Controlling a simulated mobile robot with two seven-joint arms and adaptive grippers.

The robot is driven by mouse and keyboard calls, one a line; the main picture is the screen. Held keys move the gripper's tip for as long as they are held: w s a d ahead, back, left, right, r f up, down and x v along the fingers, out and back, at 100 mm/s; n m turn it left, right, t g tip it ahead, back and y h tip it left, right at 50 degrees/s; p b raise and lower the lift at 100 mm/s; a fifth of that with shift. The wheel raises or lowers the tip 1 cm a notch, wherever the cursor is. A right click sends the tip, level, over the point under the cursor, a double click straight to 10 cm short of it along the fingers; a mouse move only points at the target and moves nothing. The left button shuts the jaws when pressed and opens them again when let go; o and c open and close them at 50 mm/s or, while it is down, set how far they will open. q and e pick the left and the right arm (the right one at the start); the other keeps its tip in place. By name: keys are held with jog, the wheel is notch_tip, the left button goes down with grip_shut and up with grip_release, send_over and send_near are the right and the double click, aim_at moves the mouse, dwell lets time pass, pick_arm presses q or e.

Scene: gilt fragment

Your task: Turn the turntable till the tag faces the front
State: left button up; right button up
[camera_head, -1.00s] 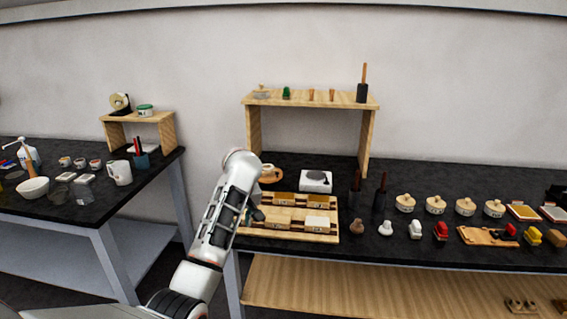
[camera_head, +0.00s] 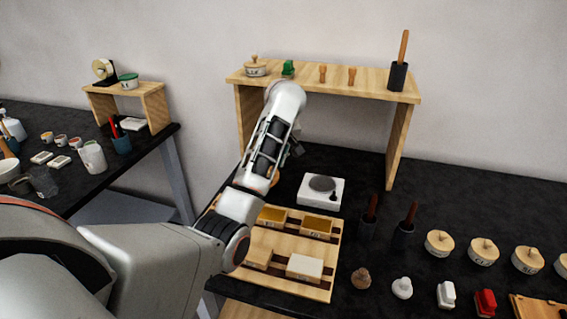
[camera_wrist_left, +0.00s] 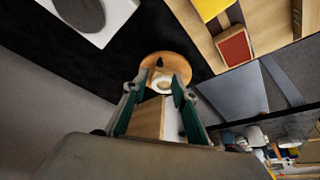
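A round wooden disc (camera_wrist_left: 182,66), which looks like the turntable, lies on the black worktop in the left wrist view. A white ring-like thing (camera_wrist_left: 163,85) and a small dark knob (camera_wrist_left: 159,62) show on it. I cannot make out a tag. In the head view my left arm covers most of the disc. My left gripper (camera_head: 293,150) is over that spot, left of the white box. In the left wrist view its green-padded fingers (camera_wrist_left: 160,85) are apart at the disc's near rim; contact cannot be told. My right gripper is not in view.
A white box with a grey round top (camera_head: 335,197) stands right of the gripper. A wooden tray with several blocks (camera_head: 262,288) lies in front. A wooden shelf (camera_head: 340,84) spans behind and above. Its left upright (camera_head: 246,112) is close to my arm. Lidded pots (camera_head: 440,243) stand right.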

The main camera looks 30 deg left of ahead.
pick_arm(q)
jog(key=shift+x, duration=3.75)
grip_shut()
